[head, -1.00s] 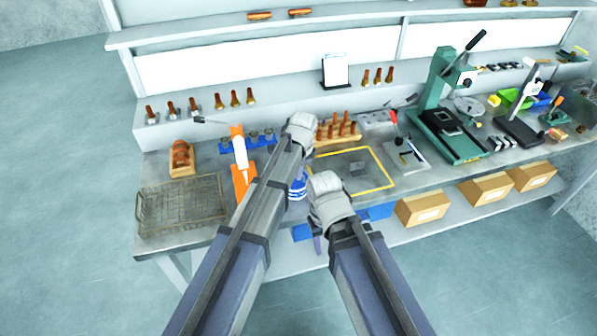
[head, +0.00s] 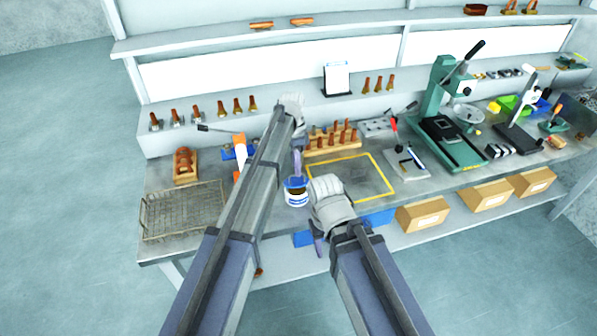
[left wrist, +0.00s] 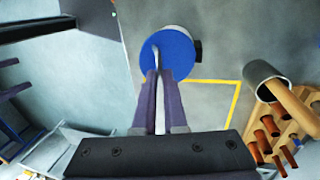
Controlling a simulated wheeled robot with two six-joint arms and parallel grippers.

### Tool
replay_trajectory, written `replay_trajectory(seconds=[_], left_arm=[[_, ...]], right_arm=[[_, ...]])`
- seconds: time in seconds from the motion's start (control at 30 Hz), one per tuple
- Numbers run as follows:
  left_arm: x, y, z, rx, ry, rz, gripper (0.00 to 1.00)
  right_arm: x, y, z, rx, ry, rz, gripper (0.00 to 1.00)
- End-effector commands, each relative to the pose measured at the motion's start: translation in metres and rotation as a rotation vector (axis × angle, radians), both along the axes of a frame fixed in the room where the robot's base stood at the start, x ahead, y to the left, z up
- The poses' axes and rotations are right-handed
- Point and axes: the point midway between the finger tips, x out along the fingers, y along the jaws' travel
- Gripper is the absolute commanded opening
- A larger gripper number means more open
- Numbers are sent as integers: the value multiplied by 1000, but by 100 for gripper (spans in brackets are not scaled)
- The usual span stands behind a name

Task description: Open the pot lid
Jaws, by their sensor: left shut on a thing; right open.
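A white pot (head: 297,200) with a blue band stands near the front edge of the bench, between my two arms. My left gripper (head: 297,172) is above it, shut on the blue lid (head: 294,182). In the left wrist view the fingers (left wrist: 158,72) pinch the upright grip of the round blue lid (left wrist: 178,52). The lid appears raised above the pot, with a brown inside showing below it in the head view. The white pot rim (left wrist: 176,29) shows past the lid. My right gripper (head: 317,240) is open and empty, low and right of the pot, its fingers partly hidden.
A yellow-outlined area (head: 370,183) right of the pot is clear. A wooden rack of pegs (head: 325,142) stands behind. A wire basket (head: 185,212) is at the left, and a green press (head: 447,130) at the right.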

Motion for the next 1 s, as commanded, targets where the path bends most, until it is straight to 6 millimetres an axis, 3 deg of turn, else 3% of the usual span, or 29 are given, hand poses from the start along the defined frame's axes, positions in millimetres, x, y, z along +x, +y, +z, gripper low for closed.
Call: replay_trajectory(seconds=[0.03, 0.3, 0.93, 0.97, 1.0], left_arm=[[8, 1, 0, -10, 28, 1, 0], [16, 4, 4, -48, 141, 1, 0], [17, 6, 6, -61, 184, 0, 0], [17, 6, 6, -61, 184, 0, 13], [17, 6, 6, -61, 184, 0, 17]], right_arm=[[0, 0, -1, 0, 0, 0, 50], [0, 0, -6, 0, 0, 1, 50], [0, 0, -7, 0, 0, 1, 50], [0, 0, -7, 0, 0, 1, 50], [0, 0, -7, 0, 0, 1, 50]])
